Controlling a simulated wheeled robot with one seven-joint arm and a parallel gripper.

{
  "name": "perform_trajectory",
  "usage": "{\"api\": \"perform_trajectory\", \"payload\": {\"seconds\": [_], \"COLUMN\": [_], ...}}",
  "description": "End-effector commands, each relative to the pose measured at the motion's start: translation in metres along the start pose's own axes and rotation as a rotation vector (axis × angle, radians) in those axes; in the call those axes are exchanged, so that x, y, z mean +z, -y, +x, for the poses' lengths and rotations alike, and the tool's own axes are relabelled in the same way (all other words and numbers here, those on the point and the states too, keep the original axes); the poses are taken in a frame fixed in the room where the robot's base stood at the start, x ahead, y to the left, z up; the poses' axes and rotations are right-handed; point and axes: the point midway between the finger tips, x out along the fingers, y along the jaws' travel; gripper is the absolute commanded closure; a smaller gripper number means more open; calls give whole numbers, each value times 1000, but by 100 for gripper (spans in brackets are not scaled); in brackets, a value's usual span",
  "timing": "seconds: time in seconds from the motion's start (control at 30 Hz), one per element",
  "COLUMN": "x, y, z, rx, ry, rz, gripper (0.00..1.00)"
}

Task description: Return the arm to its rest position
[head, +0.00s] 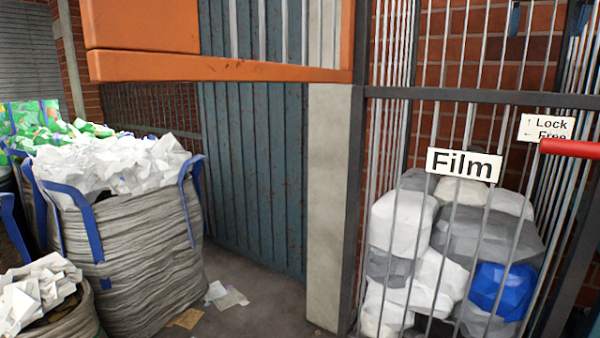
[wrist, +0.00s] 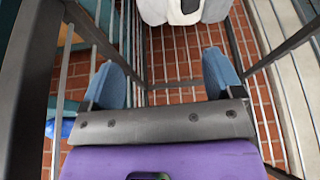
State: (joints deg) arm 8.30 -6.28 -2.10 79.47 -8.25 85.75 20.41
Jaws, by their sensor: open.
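My gripper (wrist: 165,78) shows in the wrist view with its two blue fingers spread apart. Nothing is between them. Metal bars and red brick lie beyond and around the fingers. A white lump with a dark patch (wrist: 184,12) is past the fingertips at the top of that view, apart from them. I cannot make out my gripper for certain in the head view.
A barred cage (head: 440,96) with a "Film" sign (head: 464,165) holds white, grey and blue bundles at right. A red handle (head: 570,148) sits by the Lock/Free sign (head: 546,127). Large sacks (head: 140,255) stand left; paper scraps lie on the floor (head: 250,290) between.

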Motion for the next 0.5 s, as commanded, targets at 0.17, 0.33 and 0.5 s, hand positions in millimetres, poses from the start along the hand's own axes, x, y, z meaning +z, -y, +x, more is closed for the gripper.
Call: {"api": "perform_trajectory", "payload": {"seconds": [0.17, 0.33, 0.5], "x": [8, 23, 44], "y": [0, 1, 1], "z": [2, 7, 15], "rx": [-6, -19, -38], "ry": [1, -1, -5], "rz": [-14, -43, -83], "gripper": [14, 14, 14]}}
